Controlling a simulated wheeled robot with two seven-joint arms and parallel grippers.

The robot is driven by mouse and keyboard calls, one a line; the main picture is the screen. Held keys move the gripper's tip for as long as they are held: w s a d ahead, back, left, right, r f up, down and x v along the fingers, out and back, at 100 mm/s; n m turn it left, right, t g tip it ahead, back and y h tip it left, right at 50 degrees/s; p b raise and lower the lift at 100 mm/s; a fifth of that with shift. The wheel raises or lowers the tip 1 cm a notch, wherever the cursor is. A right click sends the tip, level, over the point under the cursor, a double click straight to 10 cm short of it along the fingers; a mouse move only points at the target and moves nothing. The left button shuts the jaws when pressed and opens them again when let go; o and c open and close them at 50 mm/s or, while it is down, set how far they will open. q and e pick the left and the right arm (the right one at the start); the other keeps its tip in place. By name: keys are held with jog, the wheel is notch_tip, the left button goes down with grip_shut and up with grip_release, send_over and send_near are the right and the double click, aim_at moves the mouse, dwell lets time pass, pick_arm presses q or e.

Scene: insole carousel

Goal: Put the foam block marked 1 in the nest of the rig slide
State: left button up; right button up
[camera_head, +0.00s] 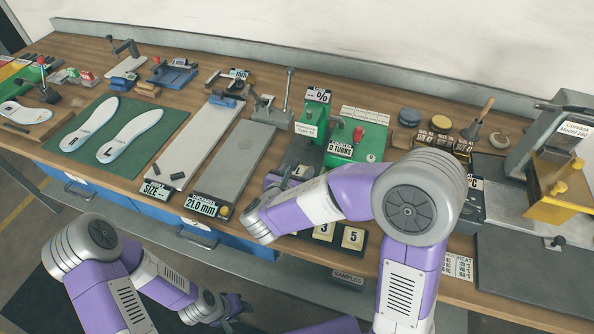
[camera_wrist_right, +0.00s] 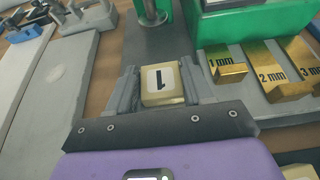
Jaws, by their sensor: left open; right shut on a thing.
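The foam block marked 1 (camera_wrist_right: 162,84) is a pale yellow block with a white label. In the right wrist view it sits between both fingers of my right gripper (camera_wrist_right: 160,90), which is shut on it. The block is over or at the dark grey plate (camera_wrist_right: 118,52) before the rig's green post; I cannot tell whether it touches, and the nest is hidden. In the head view my right gripper (camera_head: 285,178) is at the front of the green durometer rig (camera_head: 315,118), with the block not clearly visible. My left gripper (camera_head: 228,308) is open and empty, below the bench front.
Blocks marked 3 (camera_head: 323,231) and 5 (camera_head: 352,238) lie in a dark sample holder in front of my right arm. Brass 1 mm, 2 mm and 3 mm pieces (camera_wrist_right: 226,66) stand right of the block. A grey thickness plate (camera_head: 235,165) lies to the left.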

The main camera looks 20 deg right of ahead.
jog(key=o, duration=1.2)
jog(key=shift+c, duration=0.2)
